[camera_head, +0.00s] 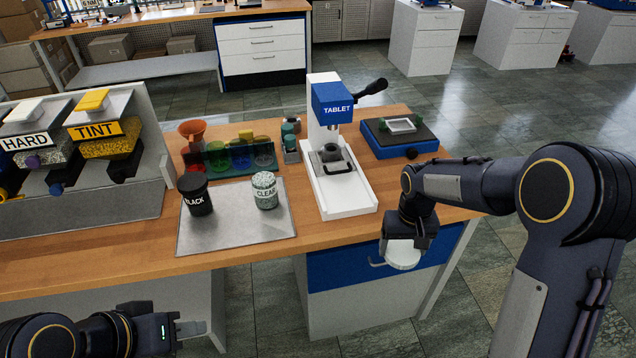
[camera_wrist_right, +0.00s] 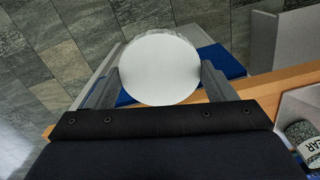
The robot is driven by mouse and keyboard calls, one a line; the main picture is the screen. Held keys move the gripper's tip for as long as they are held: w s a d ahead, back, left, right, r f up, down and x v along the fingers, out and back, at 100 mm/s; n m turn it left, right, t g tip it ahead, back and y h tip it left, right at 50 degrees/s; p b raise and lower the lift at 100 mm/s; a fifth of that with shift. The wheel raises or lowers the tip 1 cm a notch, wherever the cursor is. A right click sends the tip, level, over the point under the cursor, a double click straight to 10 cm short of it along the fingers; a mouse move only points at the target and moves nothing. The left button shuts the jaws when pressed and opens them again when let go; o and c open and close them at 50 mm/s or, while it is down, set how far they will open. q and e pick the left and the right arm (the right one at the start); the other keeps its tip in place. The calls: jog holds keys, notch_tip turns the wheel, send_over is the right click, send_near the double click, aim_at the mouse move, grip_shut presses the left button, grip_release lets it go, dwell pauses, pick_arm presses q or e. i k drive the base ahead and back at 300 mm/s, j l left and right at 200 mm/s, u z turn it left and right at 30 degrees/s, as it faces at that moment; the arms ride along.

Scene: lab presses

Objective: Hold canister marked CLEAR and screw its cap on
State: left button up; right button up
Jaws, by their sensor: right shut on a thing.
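The canister marked CLEAR (camera_head: 265,192) stands upright on the grey metal mat (camera_head: 235,238). Its top is uncovered, with pale green-white speckled contents showing. It also shows in part at the right edge of the right wrist view (camera_wrist_right: 302,136). My right gripper (camera_head: 402,248) is shut on a white round cap (camera_wrist_right: 160,69), held beyond the table's front edge, to the right of the canister and apart from it. The cap also shows in the head view (camera_head: 403,256). My left gripper (camera_head: 192,328) is low at the bottom left, apart from the canister; its finger gap is not clear.
A canister marked BLACK (camera_head: 195,194) stands left of CLEAR on the mat. The TABLET press (camera_head: 338,190) stands to its right, and a blue scale (camera_head: 400,146) beyond. A rack with coloured jars (camera_head: 242,162) is behind. HARD and TINT dispensers (camera_head: 95,130) stand at the left.

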aim_at(265, 188)
jog(key=i+j+z, duration=0.15)
jog(key=j+z, duration=0.25)
jog(key=j, duration=0.35)
jog(key=j+z, duration=0.35)
jog(key=j, duration=1.05)
